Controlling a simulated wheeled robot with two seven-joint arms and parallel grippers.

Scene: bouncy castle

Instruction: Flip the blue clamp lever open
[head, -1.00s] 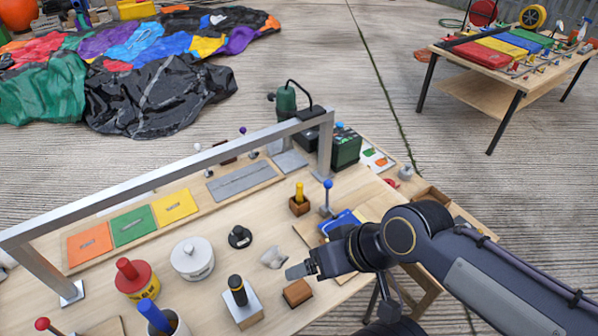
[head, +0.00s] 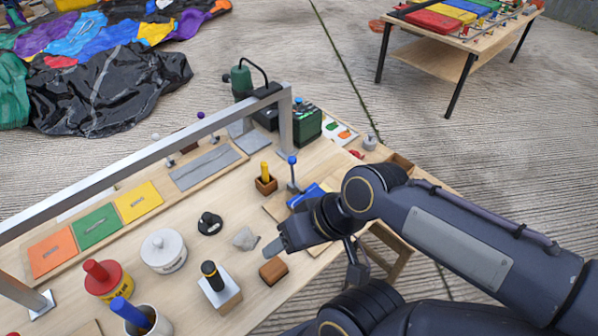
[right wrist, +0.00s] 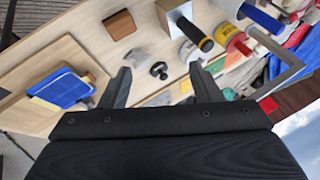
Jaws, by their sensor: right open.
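A thin upright lever with a blue ball knob (head: 292,160) stands at the right part of the workbench in the head view. Beside its foot lies a blue slab (head: 305,196), partly hidden by my right arm; a blue slab on a wooden board also shows at left in the right wrist view (right wrist: 60,88). I cannot make out the lever in the wrist view. My right gripper (head: 272,245) is over the bench, left of and nearer than the lever, apart from it. Its fingers (right wrist: 161,86) are spread with nothing between them. My left gripper is not in view.
Near my right gripper are a brown block (head: 273,271), a grey stone-like lump (head: 245,238) and a black-handled tool on a pale block (head: 220,288). A yellow-topped piece in a wooden holder (head: 265,181) stands left of the lever. A metal frame (head: 150,155) spans the bench.

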